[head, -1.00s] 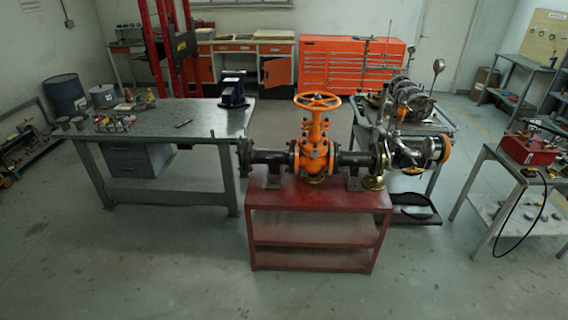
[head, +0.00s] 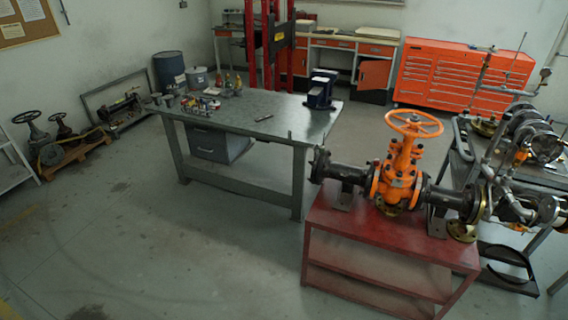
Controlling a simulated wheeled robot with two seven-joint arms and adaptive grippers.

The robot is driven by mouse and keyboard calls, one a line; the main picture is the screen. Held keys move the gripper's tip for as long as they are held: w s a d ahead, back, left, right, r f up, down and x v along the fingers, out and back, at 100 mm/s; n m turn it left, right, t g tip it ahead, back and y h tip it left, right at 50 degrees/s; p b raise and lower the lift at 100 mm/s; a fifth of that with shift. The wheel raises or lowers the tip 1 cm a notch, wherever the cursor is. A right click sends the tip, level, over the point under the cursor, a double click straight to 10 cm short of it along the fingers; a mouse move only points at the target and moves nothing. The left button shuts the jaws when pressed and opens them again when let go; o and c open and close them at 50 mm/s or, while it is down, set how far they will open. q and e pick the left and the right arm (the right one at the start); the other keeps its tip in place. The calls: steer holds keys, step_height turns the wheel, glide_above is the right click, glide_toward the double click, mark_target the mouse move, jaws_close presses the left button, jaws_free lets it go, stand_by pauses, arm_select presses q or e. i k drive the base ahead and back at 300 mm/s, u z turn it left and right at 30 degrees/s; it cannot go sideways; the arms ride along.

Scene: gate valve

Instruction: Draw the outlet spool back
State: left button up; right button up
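The orange gate valve (head: 399,180) with its orange handwheel (head: 414,124) stands upright on a red stand (head: 388,255). A dark flanged pipe spool (head: 345,172) sits on the valve's left side and another dark spool (head: 448,198) on its right. I cannot tell which one is the outlet spool, or whether there is a gap at either valve joint. The left spool's outer end has a dark flange (head: 319,166). A brass-coloured flange (head: 462,231) lies on the stand's right end. Neither of my grippers is in view.
A grey workbench (head: 250,140) with small items and a blue vise (head: 320,90) stands left of the stand. A cart with gauges and metal fittings (head: 533,140) stands close on the right. Spare valves (head: 50,140) sit on a pallet far left. The floor in front is clear.

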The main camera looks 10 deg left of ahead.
mark_target(350, 176)
steer(key=u, duration=0.4)
steer(key=i, duration=1.55)
steer(key=z, duration=0.5)
